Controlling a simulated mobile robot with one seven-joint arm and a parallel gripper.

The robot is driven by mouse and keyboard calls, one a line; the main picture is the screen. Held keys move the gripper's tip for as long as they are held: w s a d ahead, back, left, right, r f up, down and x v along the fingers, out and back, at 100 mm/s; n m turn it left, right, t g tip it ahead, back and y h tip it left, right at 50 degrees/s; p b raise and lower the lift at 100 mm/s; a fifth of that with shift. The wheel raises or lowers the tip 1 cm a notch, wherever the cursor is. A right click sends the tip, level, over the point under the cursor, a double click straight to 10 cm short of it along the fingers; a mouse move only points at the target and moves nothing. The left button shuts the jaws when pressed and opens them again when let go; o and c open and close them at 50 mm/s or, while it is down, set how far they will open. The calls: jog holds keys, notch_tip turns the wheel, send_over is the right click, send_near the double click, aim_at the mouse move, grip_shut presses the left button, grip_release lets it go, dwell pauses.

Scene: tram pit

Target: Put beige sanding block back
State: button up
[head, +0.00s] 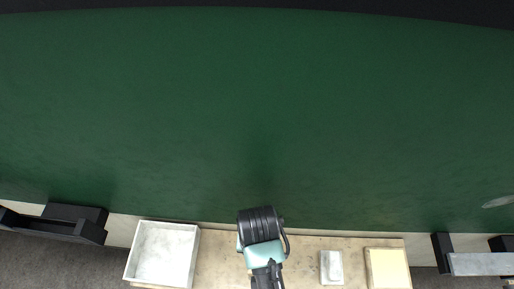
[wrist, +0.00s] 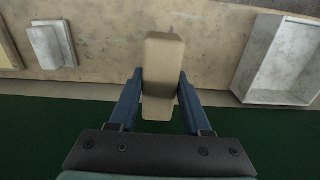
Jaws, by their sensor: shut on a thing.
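The beige sanding block (wrist: 164,62) is a long rounded bar between the two blue fingers of my gripper (wrist: 161,82) in the wrist view. The gripper is shut on it. The block shows over the bench and the edge of the green surface; I cannot tell its height above them. In the head view, my arm (head: 261,250) reaches over the middle of the bench and hides the fingers and the block.
A pale open tray (head: 139,257), empty, sits at the left of the worn bench (head: 220,262). At right are a white-grey block-like item (head: 332,266) and a cream square item with a pale frame (head: 388,268). A large green surface (head: 250,120) lies beyond. Black brackets (head: 90,228) flank the bench.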

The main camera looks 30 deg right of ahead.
notch_tip(320, 180, down, 9)
jog(key=shift+f+p, duration=0.1)
jog(key=shift+p, duration=0.5)
jog(key=shift+f, duration=0.1)
jog(key=o, duration=1.2)
jog(key=shift+f+b, duration=0.15)
jog(key=shift+b, duration=0.15)
jog(key=r, duration=0.4)
jog(key=r+b, duration=0.1)
jog(key=r, duration=0.8)
jog(key=shift+w+a, duration=0.15)
jog(key=shift+a, duration=0.15)
